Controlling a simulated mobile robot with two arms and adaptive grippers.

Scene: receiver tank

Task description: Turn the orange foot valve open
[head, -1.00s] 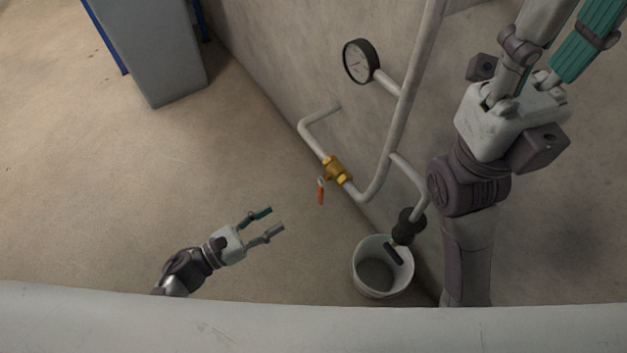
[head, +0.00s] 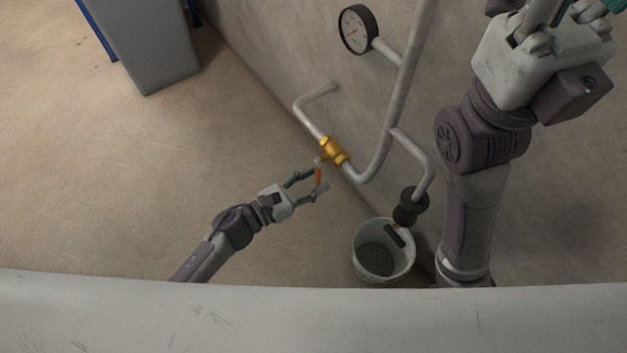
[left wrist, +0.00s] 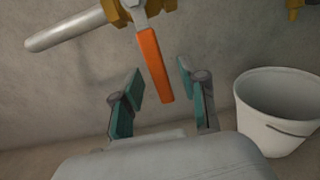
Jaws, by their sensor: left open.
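The orange foot valve's handle (head: 318,176) hangs down from a brass valve body (head: 333,150) on the grey pipe near the wall. In the left wrist view the orange handle (left wrist: 154,64) points down, slightly tilted, between my open fingers. My left gripper (head: 309,182) is open, with its fingertips on either side of the handle. In the left wrist view my left gripper (left wrist: 160,84) shows a gap between each finger pad and the handle.
A white bucket (head: 383,251) stands under a dark drain fitting (head: 410,206) right of the valve; it also shows in the left wrist view (left wrist: 278,118). A round gauge (head: 356,30) is on the pipe above. A grey cabinet (head: 148,45) stands at the upper left. The left floor is clear.

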